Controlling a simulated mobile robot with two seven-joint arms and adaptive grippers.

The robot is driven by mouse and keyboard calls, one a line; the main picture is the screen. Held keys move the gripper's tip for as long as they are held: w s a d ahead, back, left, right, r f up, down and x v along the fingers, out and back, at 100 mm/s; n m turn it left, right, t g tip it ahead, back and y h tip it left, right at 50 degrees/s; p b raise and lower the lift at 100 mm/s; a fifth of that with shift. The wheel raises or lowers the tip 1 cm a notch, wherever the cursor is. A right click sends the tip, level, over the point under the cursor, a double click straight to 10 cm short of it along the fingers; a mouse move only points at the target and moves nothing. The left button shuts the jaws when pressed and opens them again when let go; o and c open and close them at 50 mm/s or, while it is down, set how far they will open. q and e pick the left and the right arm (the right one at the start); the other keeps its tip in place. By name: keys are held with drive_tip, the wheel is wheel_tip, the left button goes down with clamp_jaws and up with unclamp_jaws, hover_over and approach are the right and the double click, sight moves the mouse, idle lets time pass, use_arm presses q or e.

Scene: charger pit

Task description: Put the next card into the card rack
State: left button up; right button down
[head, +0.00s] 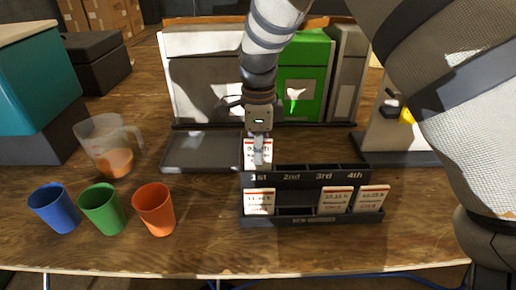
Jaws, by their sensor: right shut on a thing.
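The black card rack (308,179) stands on the table with labels 1st, 2nd, 3rd and 4th across its upper tier. My right gripper (259,152) points down and is shut on a white card with a red band (249,147). This card is upright at the 1st place; I cannot tell whether its lower edge is in the slot. In the lower tier, white cards stand below 1st (259,201), 3rd (335,199) and 4th (371,198). The lower place below 2nd holds no card. My left gripper is out of view.
A grey tray (200,152) lies left of the rack. A jug with orange contents (112,150) and blue (54,208), green (102,208) and orange (154,209) cups stand further left. Grey and green machines (303,85) stand behind. Table in front of the rack is clear.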

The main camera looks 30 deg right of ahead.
drive_tip(key=c, duration=1.7)
unclamp_jaws()
wheel_tip(320, 180, up, 12)
